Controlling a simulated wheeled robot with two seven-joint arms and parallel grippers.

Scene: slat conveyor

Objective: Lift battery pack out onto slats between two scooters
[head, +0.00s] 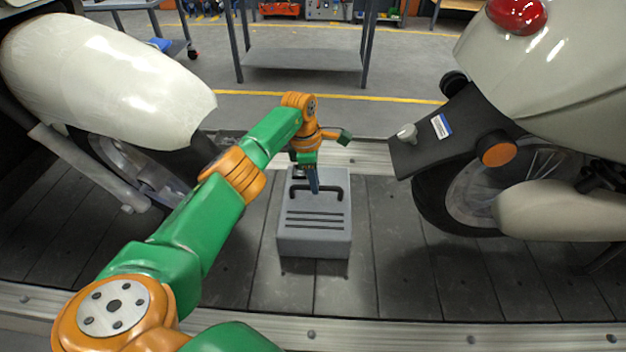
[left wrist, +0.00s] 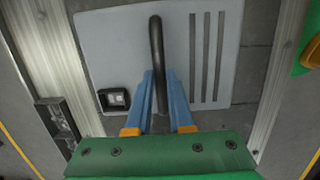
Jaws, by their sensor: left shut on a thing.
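A grey box-shaped battery pack (head: 314,236) with a black handle and dark grooves on top is on or just above the wooden slats (head: 385,245), between two scooters. My left gripper (head: 313,188) is shut on the pack's handle from above. In the left wrist view the blue fingers (left wrist: 158,95) close around the black handle (left wrist: 157,50), with a black socket (left wrist: 114,99) beside them. The white scooter (head: 105,80) stands at the left, the other scooter (head: 560,75) at the right. I cannot tell whether the pack touches the slats. My right gripper is not in view.
A metal rail (head: 370,157) edges the slats at the back; another (head: 400,335) runs along the front. The right scooter's black rear fender (head: 425,150) juts toward the pack. Bare slats lie on both sides. A grey workbench (head: 300,57) stands beyond the yellow line.

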